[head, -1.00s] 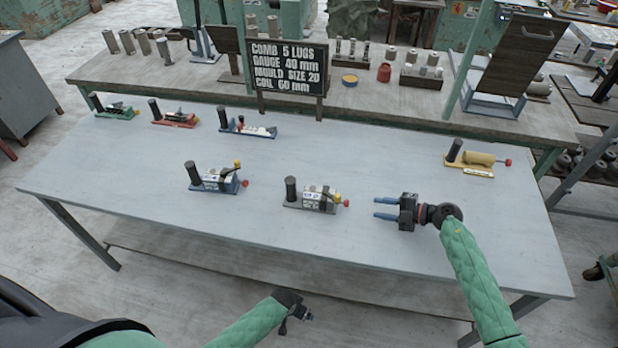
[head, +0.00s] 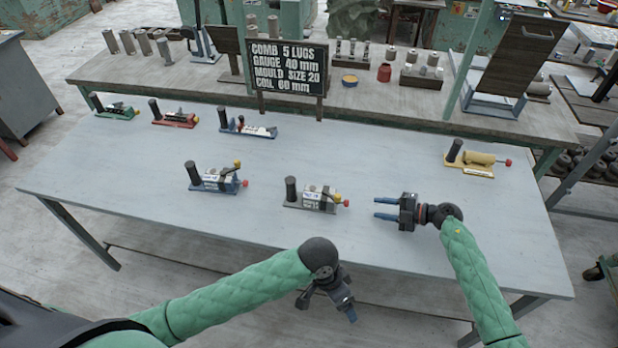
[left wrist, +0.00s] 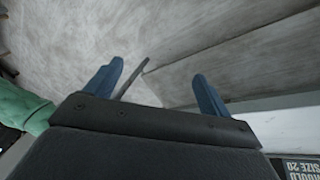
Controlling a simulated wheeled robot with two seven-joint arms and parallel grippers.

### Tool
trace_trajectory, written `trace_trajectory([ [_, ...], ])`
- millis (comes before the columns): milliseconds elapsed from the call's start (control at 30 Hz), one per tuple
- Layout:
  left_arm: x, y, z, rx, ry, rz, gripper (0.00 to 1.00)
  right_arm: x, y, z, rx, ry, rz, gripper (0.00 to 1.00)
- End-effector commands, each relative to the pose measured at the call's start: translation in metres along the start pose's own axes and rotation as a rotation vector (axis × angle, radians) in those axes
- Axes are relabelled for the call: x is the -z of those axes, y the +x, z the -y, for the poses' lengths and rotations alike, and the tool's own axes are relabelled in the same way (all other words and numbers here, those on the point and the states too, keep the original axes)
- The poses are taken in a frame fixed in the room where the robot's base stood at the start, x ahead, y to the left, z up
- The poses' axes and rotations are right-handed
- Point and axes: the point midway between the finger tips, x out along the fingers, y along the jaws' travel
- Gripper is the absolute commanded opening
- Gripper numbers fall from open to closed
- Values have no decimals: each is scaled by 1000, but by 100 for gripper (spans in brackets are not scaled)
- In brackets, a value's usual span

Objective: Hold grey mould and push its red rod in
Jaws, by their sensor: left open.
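The grey mould (head: 315,197) stands on the table right of its middle, on a grey base with a black upright handle at its left end. Its red rod (head: 346,203) sticks out at the right end, beside a yellow part. My right gripper (head: 378,208) is open and empty to the right of the red rod, pointing left towards it and apart from it. My left gripper (head: 340,306) is below the mould in the head view, off the table's front edge. In the left wrist view its two blue fingers (left wrist: 155,85) are spread with nothing between them.
A blue mould (head: 216,180) stands left of the grey one. A yellow mould (head: 470,160) is at the right. Green (head: 115,110), red (head: 175,118) and another blue (head: 250,129) device line the back left. A black sign (head: 287,67) stands behind. The table's front middle is clear.

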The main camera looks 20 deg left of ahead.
Motion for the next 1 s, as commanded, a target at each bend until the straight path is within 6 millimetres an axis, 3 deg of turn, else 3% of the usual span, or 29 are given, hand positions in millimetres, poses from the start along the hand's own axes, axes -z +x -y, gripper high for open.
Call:
trace_trajectory([
  [200,-10,-34,-15,5,119,59,82,0,0,0,0,0,0,36],
  [467,-1,-48,11,38,239,113,82,0,0,0,0,0,0,36],
  [667,24,-54,62,84,348,151,82,0,0,0,0,0,0,36],
  [1000,86,-83,195,169,554,226,82,0,0,0,0,0,0,36],
])
